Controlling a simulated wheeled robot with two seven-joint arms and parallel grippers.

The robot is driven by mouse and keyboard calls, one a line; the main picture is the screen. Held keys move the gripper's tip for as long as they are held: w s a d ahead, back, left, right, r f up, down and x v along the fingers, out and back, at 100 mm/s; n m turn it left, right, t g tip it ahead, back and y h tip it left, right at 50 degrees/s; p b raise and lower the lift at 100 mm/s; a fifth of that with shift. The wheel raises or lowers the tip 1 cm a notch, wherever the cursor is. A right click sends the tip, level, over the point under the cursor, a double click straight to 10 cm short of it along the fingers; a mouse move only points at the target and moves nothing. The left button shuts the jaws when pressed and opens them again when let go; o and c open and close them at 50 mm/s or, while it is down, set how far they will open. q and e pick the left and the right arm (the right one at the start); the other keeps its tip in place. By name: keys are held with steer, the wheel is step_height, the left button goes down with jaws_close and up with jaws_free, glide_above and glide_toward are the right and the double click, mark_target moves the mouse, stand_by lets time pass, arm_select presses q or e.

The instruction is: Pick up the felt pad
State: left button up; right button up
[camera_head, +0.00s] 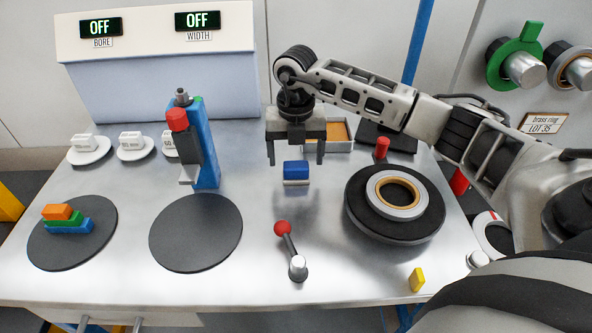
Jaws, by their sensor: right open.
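A small blue block with a pale lower layer (296,172), which looks like the felt pad, is near the middle of the steel table (250,285). My right gripper (296,159) is just above and behind it in the picture, pointing down. Its two fingers are wide apart, one to each side of the blue block, with nothing held between them. I cannot tell whether the fingertips are level with the block. My left gripper is not in view.
A red-knobbed lever (290,250) stands in front. A black turntable with a ringed coil (395,203) is to the right, a blue clamp post (206,140) to the left. An orange-lined tray (338,133) lies behind the gripper. Stacked coloured blocks (66,220) sit far left.

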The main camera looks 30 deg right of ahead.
mark_target(296, 164)
step_height(296, 164, down, 4)
steer(key=shift+s, duration=0.15)
steer(key=c, duration=1.1)
steer(key=shift+r, duration=0.15)
steer(key=shift+r, duration=0.25)
step_height(296, 164, up, 2)
steer(key=shift+r, duration=0.1)
steer(key=s+a+r+b, duration=0.1)
steer(key=s+a+r, duration=0.2)
steer(key=s+r, duration=0.7)
steer(key=s, duration=0.3)
steer(key=shift+s, duration=0.35)
